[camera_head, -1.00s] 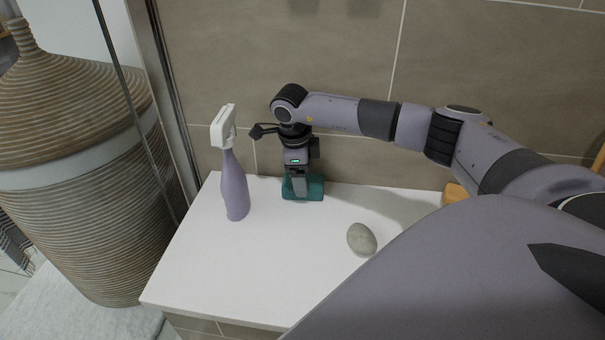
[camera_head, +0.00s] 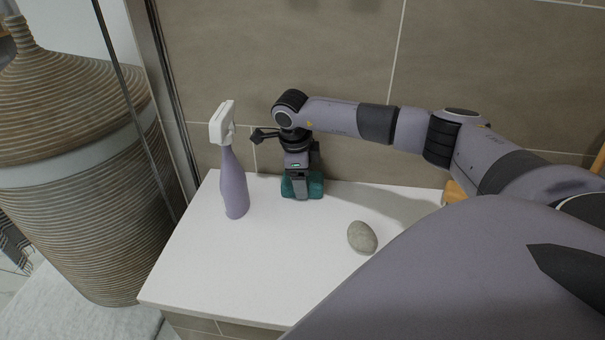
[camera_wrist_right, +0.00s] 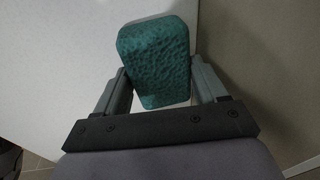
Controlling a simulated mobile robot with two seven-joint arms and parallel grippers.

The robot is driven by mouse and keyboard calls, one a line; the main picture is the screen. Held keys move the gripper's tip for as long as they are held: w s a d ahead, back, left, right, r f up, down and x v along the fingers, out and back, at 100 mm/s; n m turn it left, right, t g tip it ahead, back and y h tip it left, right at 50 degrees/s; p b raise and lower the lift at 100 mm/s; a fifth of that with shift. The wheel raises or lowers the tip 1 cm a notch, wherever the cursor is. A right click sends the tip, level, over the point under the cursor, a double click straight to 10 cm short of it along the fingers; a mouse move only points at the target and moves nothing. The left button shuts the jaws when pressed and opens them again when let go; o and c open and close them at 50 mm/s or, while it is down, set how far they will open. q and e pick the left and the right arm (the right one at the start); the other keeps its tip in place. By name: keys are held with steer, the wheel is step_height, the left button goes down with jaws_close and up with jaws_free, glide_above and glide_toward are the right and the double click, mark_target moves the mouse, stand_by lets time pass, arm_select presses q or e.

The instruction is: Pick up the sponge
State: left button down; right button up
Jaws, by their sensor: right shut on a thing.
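The teal sponge (camera_head: 315,187) is at the back of the white counter, near the tiled wall. My right gripper (camera_head: 302,194) points down at it and is shut on it. In the right wrist view the textured sponge (camera_wrist_right: 157,60) sits between the two fingers of the gripper (camera_wrist_right: 160,88), tilted a little, with a finger against each side. I cannot tell whether the sponge is clear of the counter. My left gripper is not in view.
A purple spray bottle (camera_head: 234,185) with a white head stands left of the sponge on the counter (camera_head: 215,270). A grey stone (camera_head: 361,237) lies to the front right. A large ribbed vase (camera_head: 80,170) stands left of the counter. The counter's front left is clear.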

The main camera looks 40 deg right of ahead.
steer(key=shift+s+a+r+p, duration=0.15)
steer(key=shift+r+p, duration=0.35)
steer(key=r+p, duration=0.1)
steer(key=r, duration=0.2)
steer(key=r+p, duration=0.2)
steer(key=r, duration=0.1)
steer(key=shift+s+a+r, duration=0.15)
steer(key=shift+a, duration=0.05)
arm_select(q)
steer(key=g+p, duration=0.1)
steer(key=p, duration=0.1)
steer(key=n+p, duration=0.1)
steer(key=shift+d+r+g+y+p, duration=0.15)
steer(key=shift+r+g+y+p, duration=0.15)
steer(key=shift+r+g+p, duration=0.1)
arm_select(e)
steer(key=s+a, duration=1.2)
steer(key=a, duration=0.3)
steer(key=shift+f, duration=0.2)
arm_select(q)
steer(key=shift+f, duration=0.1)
arm_select(e)
steer(key=o, duration=0.4)
steer(key=c, duration=0.3)
steer(key=shift+d, duration=0.1)
